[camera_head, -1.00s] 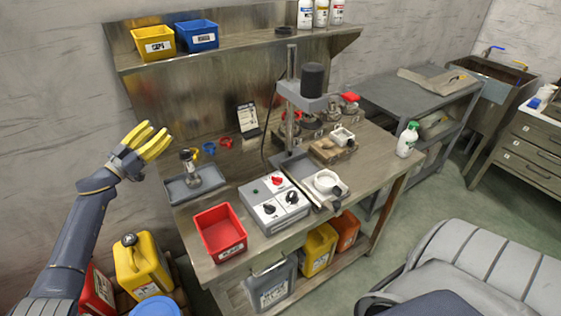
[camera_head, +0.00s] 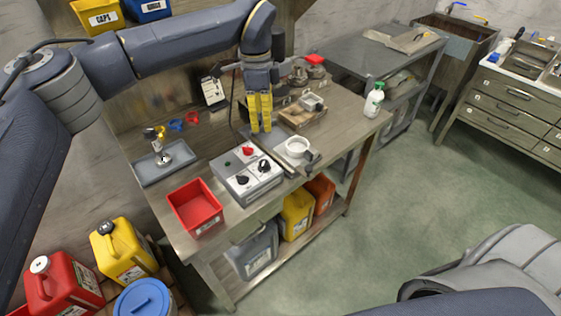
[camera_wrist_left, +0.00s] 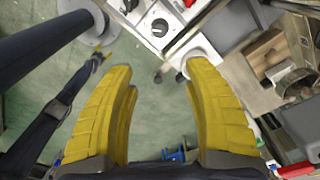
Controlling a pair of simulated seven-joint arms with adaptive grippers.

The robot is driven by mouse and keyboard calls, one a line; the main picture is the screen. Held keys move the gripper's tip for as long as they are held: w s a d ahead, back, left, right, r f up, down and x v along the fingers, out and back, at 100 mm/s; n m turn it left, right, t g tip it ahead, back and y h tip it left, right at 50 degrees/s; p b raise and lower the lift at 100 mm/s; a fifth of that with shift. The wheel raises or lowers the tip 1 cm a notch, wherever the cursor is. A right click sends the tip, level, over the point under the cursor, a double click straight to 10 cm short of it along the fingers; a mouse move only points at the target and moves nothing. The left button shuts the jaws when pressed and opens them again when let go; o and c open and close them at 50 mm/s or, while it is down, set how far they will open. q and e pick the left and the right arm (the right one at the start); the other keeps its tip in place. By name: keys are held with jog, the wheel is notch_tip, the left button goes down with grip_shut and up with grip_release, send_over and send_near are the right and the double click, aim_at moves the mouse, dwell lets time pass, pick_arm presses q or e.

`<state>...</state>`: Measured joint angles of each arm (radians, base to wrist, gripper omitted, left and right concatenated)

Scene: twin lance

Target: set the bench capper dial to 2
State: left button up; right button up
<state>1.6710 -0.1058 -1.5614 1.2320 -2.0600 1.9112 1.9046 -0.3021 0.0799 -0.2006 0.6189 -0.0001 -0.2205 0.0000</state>
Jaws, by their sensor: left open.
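In the left wrist view, one black dial (camera_wrist_left: 160,27) shows on the white panel at the top, beyond the fingertips. My left gripper (camera_head: 260,129) points down with yellow fingers, behind the box in the head view. It is open and empty (camera_wrist_left: 157,68), apart from the dials.
A red bin (camera_head: 195,209) stands left of the box, and a grey tray (camera_head: 164,168) with a metal part lies behind it. A white round cup (camera_head: 297,147) sits right of the box. A spray bottle (camera_head: 374,100) stands near the bench's right end.

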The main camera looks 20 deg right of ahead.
aim_at(265, 162)
pick_arm(q)
jog(key=shift+y, duration=0.3)
notch_tip(265, 162, down, 17)
jog(key=shift+a+f, duration=0.15)
dwell(0.3)
jog(key=shift+o, duration=0.2)
grip_shut()
dwell(0.3)
